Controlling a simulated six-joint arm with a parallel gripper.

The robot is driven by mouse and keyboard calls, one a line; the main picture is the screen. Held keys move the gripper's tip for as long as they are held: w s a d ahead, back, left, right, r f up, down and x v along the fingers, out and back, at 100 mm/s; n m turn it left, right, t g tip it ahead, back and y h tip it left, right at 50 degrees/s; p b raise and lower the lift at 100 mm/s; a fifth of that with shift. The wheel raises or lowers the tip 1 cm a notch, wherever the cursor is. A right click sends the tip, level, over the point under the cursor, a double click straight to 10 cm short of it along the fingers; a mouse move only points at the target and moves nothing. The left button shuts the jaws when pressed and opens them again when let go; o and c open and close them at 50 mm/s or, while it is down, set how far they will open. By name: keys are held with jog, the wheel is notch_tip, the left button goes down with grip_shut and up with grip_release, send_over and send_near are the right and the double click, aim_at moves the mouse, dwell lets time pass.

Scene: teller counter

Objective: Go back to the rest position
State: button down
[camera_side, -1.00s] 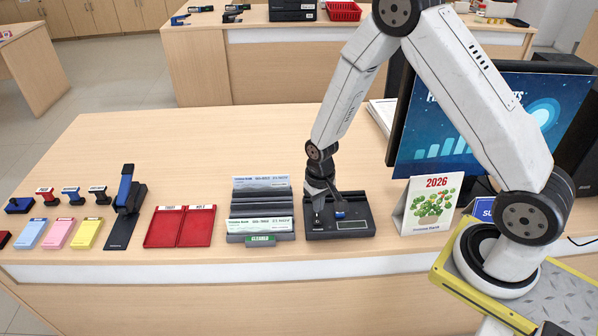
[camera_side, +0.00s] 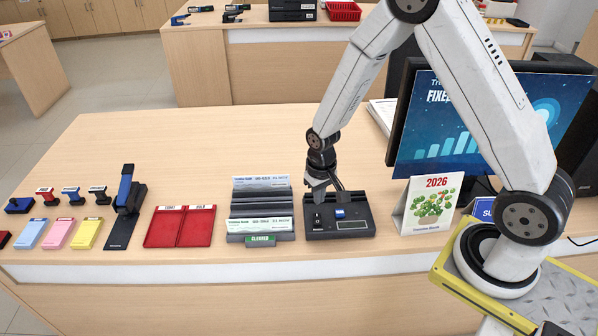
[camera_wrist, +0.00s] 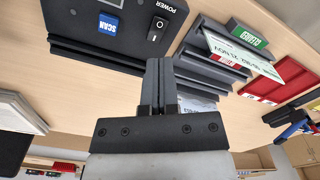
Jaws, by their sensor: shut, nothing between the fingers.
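My gripper (camera_side: 330,192) is shut and empty, pointing down just above the back of the dark check scanner (camera_side: 350,233) in the side view. In the wrist view, the closed fingers of my gripper (camera_wrist: 159,64) sit side by side, apart from the scanner (camera_wrist: 75,30). The scanner's blue SCAN button (camera_wrist: 107,24) and black POWER switch (camera_wrist: 158,28) are in plain view there. My arm is bent, with its elbow high above the counter.
Left of the scanner stand a slotted check rack (camera_side: 262,181) with a green CLEARED label and red trays (camera_side: 180,228). Stamps and colored pads lie farther left. On the right are a calendar (camera_side: 432,205) and a monitor (camera_side: 480,120). The counter behind the rack is clear.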

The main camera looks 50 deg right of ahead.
jog(key=s+a+r+n+t, duration=0.2)
jog(key=s+r+n, duration=0.1)
jog(key=s+r, duration=0.7)
jog(key=shift+s+a+r+t, duration=0.2)
jog(key=shift+a+r+t, duration=0.1)
jog(key=shift+r, duration=1.35)
